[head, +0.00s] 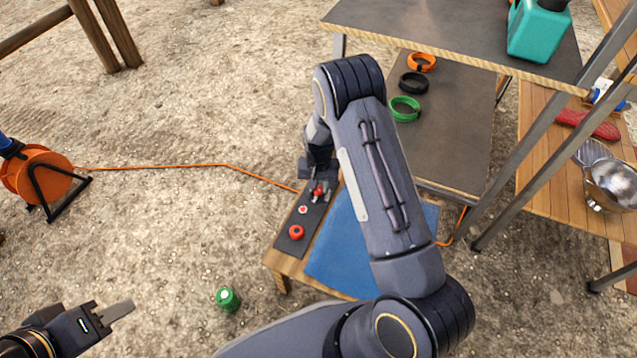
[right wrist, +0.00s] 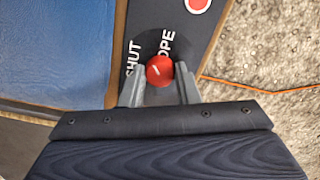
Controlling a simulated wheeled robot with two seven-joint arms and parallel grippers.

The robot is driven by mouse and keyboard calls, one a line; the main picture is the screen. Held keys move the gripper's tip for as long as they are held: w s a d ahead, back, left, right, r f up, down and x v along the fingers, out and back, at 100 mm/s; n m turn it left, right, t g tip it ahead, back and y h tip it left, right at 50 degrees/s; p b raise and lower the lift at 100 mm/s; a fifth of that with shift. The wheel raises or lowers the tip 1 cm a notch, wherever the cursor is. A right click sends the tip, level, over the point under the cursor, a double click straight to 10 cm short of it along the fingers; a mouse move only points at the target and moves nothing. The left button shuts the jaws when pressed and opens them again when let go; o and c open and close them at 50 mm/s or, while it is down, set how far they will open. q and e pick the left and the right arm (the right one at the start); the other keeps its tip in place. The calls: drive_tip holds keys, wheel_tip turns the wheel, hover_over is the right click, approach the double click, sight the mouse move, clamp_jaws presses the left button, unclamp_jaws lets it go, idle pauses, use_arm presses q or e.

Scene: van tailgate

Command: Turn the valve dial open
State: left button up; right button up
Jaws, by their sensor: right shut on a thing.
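The valve dial (right wrist: 159,71) is a round red knob with a short white mark, set on a dark panel (right wrist: 203,48). In the right wrist view the word SHUT is printed to its left and the start of OPEN above it. The white mark lies slanted on the dial's face. My right gripper (right wrist: 160,88) is shut on the dial, one finger on each side. In the head view the dial (head: 319,192) shows small under my right gripper (head: 317,184). My left gripper (head: 116,312) is at the lower left, away from the panel; its jaw gap is unclear.
The panel also carries a red-and-white button (head: 303,210) and a red knob (head: 296,232). A blue mat (head: 335,250) lies beside it. An orange cable (head: 190,167) runs from a reel (head: 40,174). Shelves (head: 455,130) stand right.

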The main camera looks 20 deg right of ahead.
sight(319, 188)
drive_tip(key=m+p, duration=0.1)
drive_tip(key=m, duration=0.3)
drive_tip(key=shift+r, duration=0.1)
drive_tip(key=shift+m+p, duration=0.6)
drive_tip(key=shift+m, duration=1.6)
drive_tip(key=o, duration=1)
drive_tip(key=shift+c, duration=0.2)
wheel_tip(319, 188, up, 8)
drive_tip(key=p, duration=0.3)
drive_tip(key=shift+f, duration=0.2)
